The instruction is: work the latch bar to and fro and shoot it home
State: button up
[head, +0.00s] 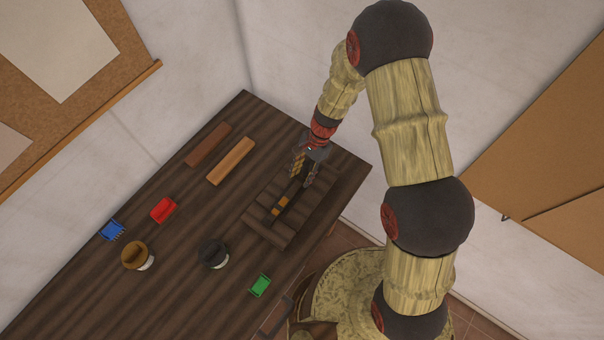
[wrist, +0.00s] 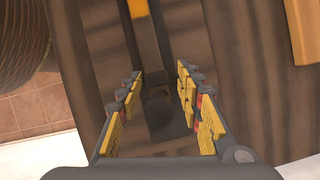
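The latch bar (head: 285,200) is a dark, narrow bar with orange bands, set in a ribbed wooden latch block (head: 262,226) at the right end of the table. In the wrist view the bar (wrist: 150,65) runs up the picture, with an orange band at the top and a dark rounded knob (wrist: 160,112) lower down. My gripper (wrist: 161,76) is open, with one yellow-padded finger on each side of the bar and visible gaps to the knob. In the head view my gripper (head: 304,172) is over the bar's far end. Whether the fingers touch the block is unclear.
Two wooden strips, dark (head: 208,145) and light (head: 231,161), lie left of the block. Red (head: 163,209), blue (head: 111,230) and green (head: 260,285) pieces and two round knobs, brown (head: 134,254) and black (head: 212,252), are on the table. Walls stand behind.

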jog(key=shift+c, duration=0.2)
jog(key=c, duration=0.6)
jog(key=shift+w+r, duration=0.1)
jog(key=shift+w, duration=0.05)
grip_shut()
